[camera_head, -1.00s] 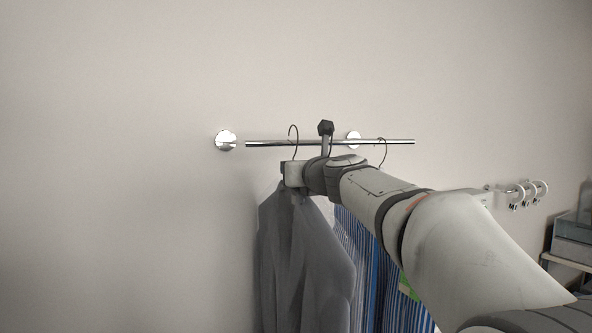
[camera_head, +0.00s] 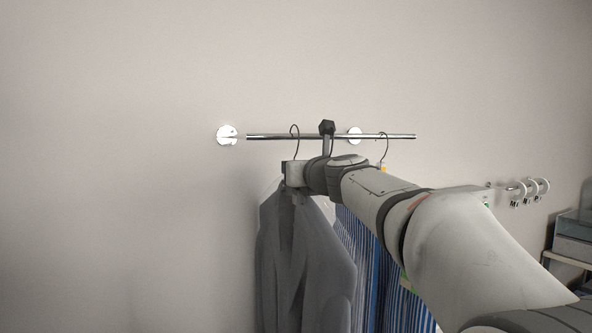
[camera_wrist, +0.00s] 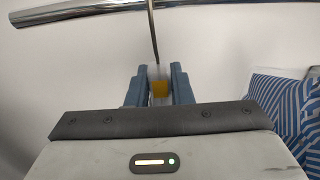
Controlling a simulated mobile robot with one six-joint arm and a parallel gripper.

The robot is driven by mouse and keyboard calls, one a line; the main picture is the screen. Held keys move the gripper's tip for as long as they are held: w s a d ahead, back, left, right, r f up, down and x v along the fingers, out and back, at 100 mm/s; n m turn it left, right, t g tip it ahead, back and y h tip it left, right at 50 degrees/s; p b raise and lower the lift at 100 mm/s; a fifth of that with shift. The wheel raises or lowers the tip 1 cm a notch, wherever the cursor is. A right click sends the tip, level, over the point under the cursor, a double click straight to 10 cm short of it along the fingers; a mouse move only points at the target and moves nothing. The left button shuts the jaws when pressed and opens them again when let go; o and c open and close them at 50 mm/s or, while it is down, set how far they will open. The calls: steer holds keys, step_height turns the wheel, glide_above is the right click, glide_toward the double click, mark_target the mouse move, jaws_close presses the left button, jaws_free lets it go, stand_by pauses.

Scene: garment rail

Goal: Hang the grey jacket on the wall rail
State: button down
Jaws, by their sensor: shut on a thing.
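The grey jacket (camera_head: 300,262) hangs from a hanger with a thin wire hook (camera_head: 295,141) in the head view. In the head view the gripper end (camera_head: 291,174) is just below the wall rail (camera_head: 270,136). The hook's top stands above the rail line and its wire crosses the rail. I cannot tell whether the hook is around the rail or in front of it.
A blue striped garment (camera_head: 362,250) hangs to the right behind my arm, its hook (camera_head: 384,146) at the rail. A round wall mount (camera_head: 227,135) is near the rail's left end. White rings (camera_head: 533,189) and a shelf (camera_head: 572,235) are at the far right. Wall to the left is clear.

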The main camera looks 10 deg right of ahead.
steer(key=shift+f+b, duration=0.5)
steer(key=c, duration=1.3)
jaws_free()
steer(key=shift+s, duration=0.1)
steer(key=shift+c, duration=0.2)
steer(key=shift+o, duration=0.7)
steer(key=shift+f, duration=0.2)
steer(key=shift+b+v, duration=0.6)
steer(key=shift+v, duration=3.3)
steer(key=shift+r, duration=0.15)
steer(key=shift+o, duration=0.4)
